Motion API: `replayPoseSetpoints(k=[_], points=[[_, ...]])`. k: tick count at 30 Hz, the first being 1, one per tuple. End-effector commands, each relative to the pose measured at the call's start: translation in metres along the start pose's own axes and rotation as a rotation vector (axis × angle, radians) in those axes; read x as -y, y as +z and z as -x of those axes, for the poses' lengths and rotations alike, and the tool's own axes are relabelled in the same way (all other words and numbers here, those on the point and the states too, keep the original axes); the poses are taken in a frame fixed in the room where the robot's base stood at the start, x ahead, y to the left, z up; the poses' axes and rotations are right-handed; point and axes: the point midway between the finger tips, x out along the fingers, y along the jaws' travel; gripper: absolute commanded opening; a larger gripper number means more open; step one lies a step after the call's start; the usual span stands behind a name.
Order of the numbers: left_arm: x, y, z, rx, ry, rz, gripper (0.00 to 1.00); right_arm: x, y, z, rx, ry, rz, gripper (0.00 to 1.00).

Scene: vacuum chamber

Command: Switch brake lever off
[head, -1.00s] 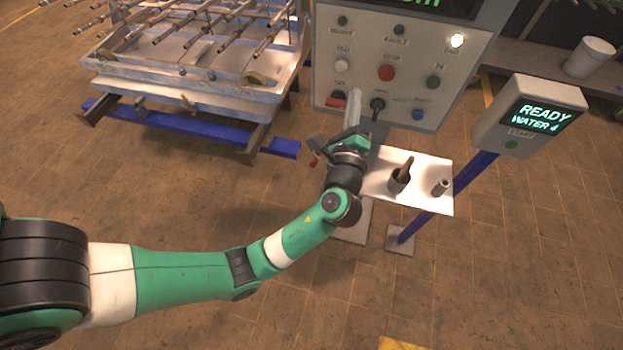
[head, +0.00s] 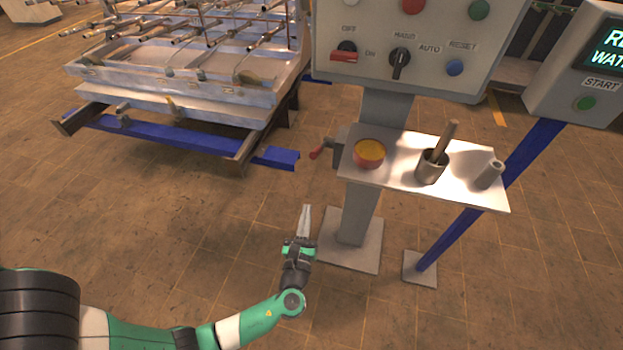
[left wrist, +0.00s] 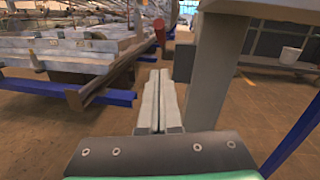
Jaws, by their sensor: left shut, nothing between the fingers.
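A small red lever (head: 318,153) sticks out to the left of a dark box (head: 338,142) on the side of the grey control post (head: 362,205). In the left wrist view, the red lever (left wrist: 159,30) shows ahead of the fingers and the dark box (left wrist: 183,62) to their right. My left gripper (head: 307,208) is shut and empty, with its fingers pointing up in the head view, below the lever and left of the post. The fingertips (left wrist: 158,74) are apart from the lever. My right gripper is not in view.
The control panel (head: 430,72) has a red off/on switch (head: 344,56) and a black selector (head: 400,62). A blue-framed rack (head: 165,138) stands left. Floor between is open.

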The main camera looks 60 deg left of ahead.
Motion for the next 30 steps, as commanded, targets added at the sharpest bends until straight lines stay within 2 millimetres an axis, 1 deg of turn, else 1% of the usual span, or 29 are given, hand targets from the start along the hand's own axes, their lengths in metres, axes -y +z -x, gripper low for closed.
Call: replayPoseSetpoints(k=[8, 11, 14, 17, 25, 26, 27, 30], points=[[0.001, 0.002, -0.001, 0.000, 0.001, 0.002, 0.00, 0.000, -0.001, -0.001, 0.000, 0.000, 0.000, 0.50], [0.000, 0.001, -0.008, 0.001, 0.003, 0.004, 0.00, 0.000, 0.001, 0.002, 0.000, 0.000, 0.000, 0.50], [-0.001, 0.000, -0.021, 0.001, 0.004, 0.005, 0.00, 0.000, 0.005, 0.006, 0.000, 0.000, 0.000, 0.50], [-0.001, -0.001, -0.041, 0.003, 0.006, 0.005, 0.00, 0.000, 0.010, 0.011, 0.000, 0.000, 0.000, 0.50], [-0.001, -0.001, -0.100, 0.003, 0.004, 0.004, 0.00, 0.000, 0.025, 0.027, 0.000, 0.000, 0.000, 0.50], [-0.001, 0.001, -0.106, 0.004, 0.004, 0.005, 0.00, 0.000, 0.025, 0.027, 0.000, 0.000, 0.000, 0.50], [0.000, 0.012, -0.110, 0.003, 0.002, 0.006, 0.00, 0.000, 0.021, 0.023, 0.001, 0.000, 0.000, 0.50], [0.000, 0.022, -0.120, 0.003, 0.001, 0.004, 0.00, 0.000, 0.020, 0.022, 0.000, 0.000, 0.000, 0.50]])
